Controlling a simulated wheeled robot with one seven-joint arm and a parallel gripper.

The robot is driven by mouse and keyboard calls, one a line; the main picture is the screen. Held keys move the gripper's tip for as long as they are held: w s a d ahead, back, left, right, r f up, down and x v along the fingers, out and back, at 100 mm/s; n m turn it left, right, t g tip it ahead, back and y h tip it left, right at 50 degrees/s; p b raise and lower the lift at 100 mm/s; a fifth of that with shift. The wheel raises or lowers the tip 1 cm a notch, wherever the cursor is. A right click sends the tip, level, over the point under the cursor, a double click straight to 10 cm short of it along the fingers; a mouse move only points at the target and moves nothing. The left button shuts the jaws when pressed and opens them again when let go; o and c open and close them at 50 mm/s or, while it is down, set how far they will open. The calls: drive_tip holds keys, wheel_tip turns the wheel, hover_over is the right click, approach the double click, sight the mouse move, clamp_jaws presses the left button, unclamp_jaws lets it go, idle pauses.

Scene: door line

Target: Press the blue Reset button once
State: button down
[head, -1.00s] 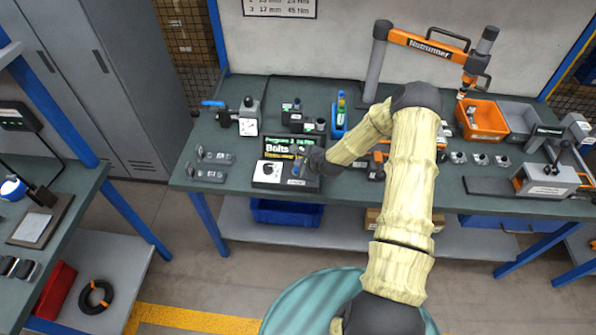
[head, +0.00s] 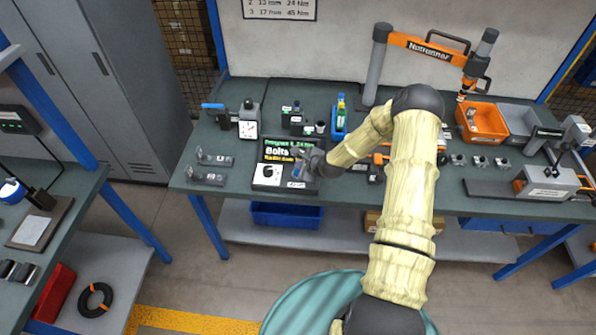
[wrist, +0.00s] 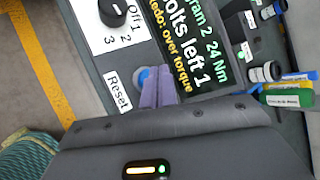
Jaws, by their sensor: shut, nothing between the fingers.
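The controller box has a blue Reset button (wrist: 142,76), beside a white Reset label (wrist: 118,91) in the wrist view. My gripper (wrist: 158,86) is shut and empty. Its fingertips cover the right part of the button in the wrist view; I cannot tell whether they touch it. In the head view my gripper (head: 300,155) is over the box, with the blue button (head: 296,172) just below it. The box's screen (wrist: 185,45) reads program 2, 24 Nm, bolts left 1, with a yellow redo, over torque line.
A black selector knob (wrist: 113,13) on a white plate marked Off, 1, 2, 3 sits left of the screen. Grey clips (head: 212,160) lie to the left. An orange bin (head: 482,122) is far right.

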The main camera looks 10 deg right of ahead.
drive_tip(key=shift+s+a, duration=0.1)
drive_tip(key=shift+a, duration=0.15)
idle(0.3)
drive_tip(key=shift+d+f, duration=0.1)
drive_tip(key=shift+d, duration=0.05)
drive_tip(key=shift+d+f+b, duration=0.1)
drive_tip(key=shift+f+b, duration=0.2)
drive_tip(key=shift+b, duration=0.1)
drive_tip(key=shift+f+b, duration=0.4)
drive_tip(key=shift+f, duration=0.1)
idle(1.1)
drive_tip(key=shift+r, duration=0.15)
drive_tip(key=shift+r+p, duration=0.6)
drive_tip(key=shift+r, duration=0.2)
drive_tip(key=shift+r+p, duration=1.65)
drive_tip(key=shift+r, duration=0.9)
